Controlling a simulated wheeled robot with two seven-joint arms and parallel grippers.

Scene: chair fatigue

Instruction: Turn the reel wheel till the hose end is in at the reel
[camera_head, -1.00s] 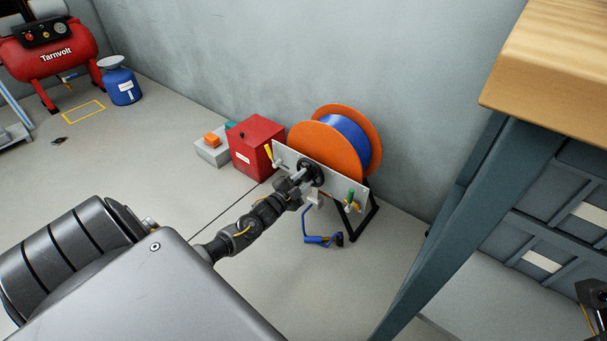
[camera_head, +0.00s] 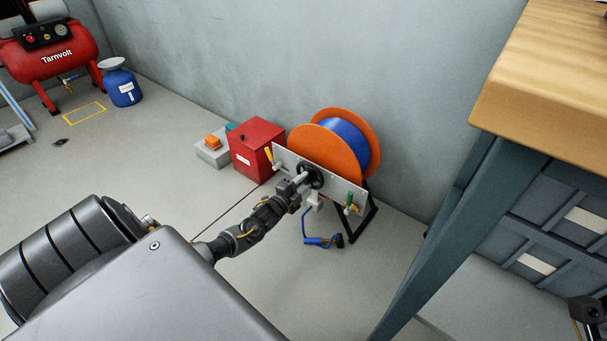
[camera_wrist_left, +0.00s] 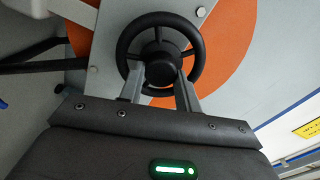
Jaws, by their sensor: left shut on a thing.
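The hose reel has an orange drum (camera_head: 325,145) wound with blue hose (camera_head: 349,139), behind a pale plate (camera_head: 335,190) on a black stand. The black reel wheel (camera_head: 313,171) is on the plate's front; it also shows in the left wrist view (camera_wrist_left: 124,50). My left gripper (camera_head: 302,179) is at the wheel, its fingers (camera_wrist_left: 158,76) either side of the hub, shut on it. Exact finger contact is partly hidden. A blue hose length (camera_head: 305,222) hangs below the plate to the hose end (camera_head: 320,241), low by the floor near the stand.
A red box (camera_head: 256,150) and a grey box with an orange top (camera_head: 213,148) stand left of the reel. A wooden-topped bench (camera_head: 550,80) with a blue-grey leg is close on the right. The wall is behind.

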